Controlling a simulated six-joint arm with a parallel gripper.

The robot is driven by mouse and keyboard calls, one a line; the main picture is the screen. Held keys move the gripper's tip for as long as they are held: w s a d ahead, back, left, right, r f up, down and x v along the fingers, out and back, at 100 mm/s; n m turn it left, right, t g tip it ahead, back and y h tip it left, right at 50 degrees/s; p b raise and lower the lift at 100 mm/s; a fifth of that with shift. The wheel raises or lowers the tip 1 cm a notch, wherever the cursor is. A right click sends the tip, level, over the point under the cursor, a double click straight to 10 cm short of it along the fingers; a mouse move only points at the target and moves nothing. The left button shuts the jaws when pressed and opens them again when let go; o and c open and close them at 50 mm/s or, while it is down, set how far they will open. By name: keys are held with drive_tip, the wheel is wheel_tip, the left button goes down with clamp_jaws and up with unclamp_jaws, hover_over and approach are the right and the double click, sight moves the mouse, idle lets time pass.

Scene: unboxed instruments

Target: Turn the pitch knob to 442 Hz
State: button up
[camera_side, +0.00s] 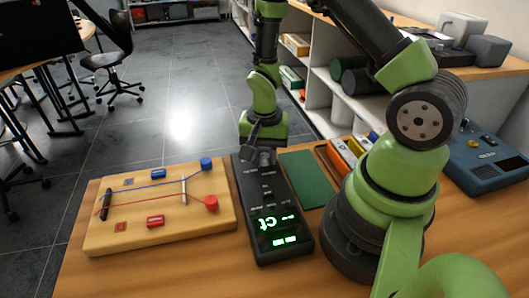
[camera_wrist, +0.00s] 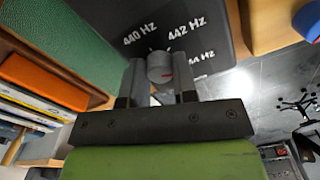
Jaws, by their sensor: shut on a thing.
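The black tuner (camera_side: 268,205) lies on the wooden table with its lit green display (camera_side: 275,225) at the near end. My gripper (camera_side: 263,150) is over its far end. In the wrist view my gripper (camera_wrist: 161,72) is shut on the grey round pitch knob (camera_wrist: 159,63), one finger on each side. A small red mark shows on the knob's right side, at the lower right of its face. Printed labels read 440 Hz (camera_wrist: 140,34) and 442 Hz (camera_wrist: 187,29). A third label (camera_wrist: 203,58) is partly hidden by the right finger.
A wooden board (camera_side: 150,220) with strings and coloured pegs lies left of the tuner. A green mat (camera_side: 307,178) is to its right, with an orange box (camera_side: 341,157) beyond. A blue instrument case (camera_side: 485,165) stands at the far right.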

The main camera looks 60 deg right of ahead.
sight(264, 155)
drive_tip(key=n, duration=0.5)
drive_tip(key=shift+w+n, duration=0.1)
drive_tip(key=shift+n, duration=2.3)
drive_tip(key=o, duration=0.9)
drive_tip(key=shift+r, duration=0.15)
wheel_tip(264, 155, up, 10)
drive_tip(key=shift+f, duration=0.1)
